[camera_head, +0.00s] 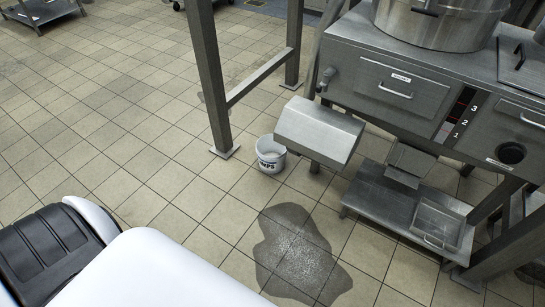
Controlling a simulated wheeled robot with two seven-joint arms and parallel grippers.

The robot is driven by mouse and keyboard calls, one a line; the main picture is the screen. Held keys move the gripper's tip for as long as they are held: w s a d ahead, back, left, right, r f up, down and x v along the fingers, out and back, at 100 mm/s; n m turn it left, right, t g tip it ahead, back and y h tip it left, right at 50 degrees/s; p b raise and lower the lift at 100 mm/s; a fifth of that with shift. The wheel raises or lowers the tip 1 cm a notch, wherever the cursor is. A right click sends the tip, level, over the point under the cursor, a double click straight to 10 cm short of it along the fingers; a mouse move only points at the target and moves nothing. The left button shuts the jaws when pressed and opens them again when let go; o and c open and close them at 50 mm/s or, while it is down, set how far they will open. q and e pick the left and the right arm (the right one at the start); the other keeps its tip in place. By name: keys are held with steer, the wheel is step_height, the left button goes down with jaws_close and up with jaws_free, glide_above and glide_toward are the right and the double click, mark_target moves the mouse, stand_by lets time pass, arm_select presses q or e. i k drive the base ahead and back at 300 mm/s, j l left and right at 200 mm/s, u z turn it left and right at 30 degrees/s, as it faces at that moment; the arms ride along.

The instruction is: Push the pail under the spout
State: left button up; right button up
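A small white pail (266,162) with dark lettering stands upright on the tiled floor, near the middle of the camera_head view. It is beside the foot of a grey steel post and to the left of an angled steel hood (318,130), whose left edge is close to it in the picture. The hood sticks out from the front of a steel machine (390,85). A smaller angled metal piece (408,163) hangs beneath the machine. I cannot tell which part is the spout. Neither gripper is in view.
A dark wet patch (296,255) lies on the floor in front of the pail. Steel frame posts (211,80) stand behind and left of it. A low steel shelf (385,200) is at the right.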

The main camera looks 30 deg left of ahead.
mark_target(271, 155)
steer(key=i+j+z, duration=0.1)
steer(key=j, duration=0.5)
steer(key=i+j+z, duration=0.1)
steer(key=i+j, duration=0.15)
steer(key=j, duration=0.4)
steer(key=i+j, duration=0.15)
steer(key=j, duration=0.5)
steer(key=i+j+z, duration=0.15)
steer(key=j, duration=0.5)
steer(key=i+j+z, duration=0.1)
steer(key=j, duration=0.55)
steer(key=i+j+z, duration=0.1)
steer(key=j, duration=0.55)
